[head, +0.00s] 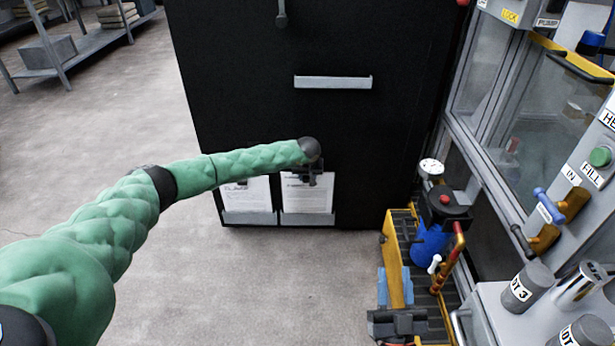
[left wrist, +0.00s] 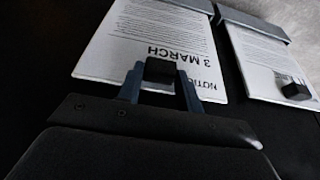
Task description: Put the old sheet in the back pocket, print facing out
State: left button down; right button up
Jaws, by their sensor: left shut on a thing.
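A printed white sheet (head: 307,196) stands in the right of two low pockets on a black cabinet. Its print faces out, and in the left wrist view this sheet (left wrist: 140,50) reads "NOTICE" and "3 MARCH" upside down. My left gripper (head: 308,178) is at the sheet's top edge, shut on its small black tab (left wrist: 160,70). The sheet's lower end is behind the grey pocket lip (head: 307,219). A second printed sheet (head: 247,194) stands in the left pocket, with its own black tab (left wrist: 295,91). Its heading is too small to read surely. My right gripper is not in view.
A grey ledge (head: 333,82) runs across the black cabinet (head: 240,80) higher up. A yellow cart (head: 396,270) with a blue vessel (head: 430,244) stands right of the pockets. A machine panel (head: 590,170) is at far right. The floor before the cabinet is clear.

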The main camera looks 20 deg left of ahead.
pick_arm(q)
jog(key=shift+f+b, duration=0.6)
jog(key=shift+f, duration=0.35)
jog(key=c, duration=0.9)
grip_release()
jog(key=shift+o, duration=0.2)
jog(key=p+v, duration=0.1)
jog(key=v, duration=0.6)
jog(key=shift+s+r, duration=0.2)
jog(key=shift+r, duration=0.15)
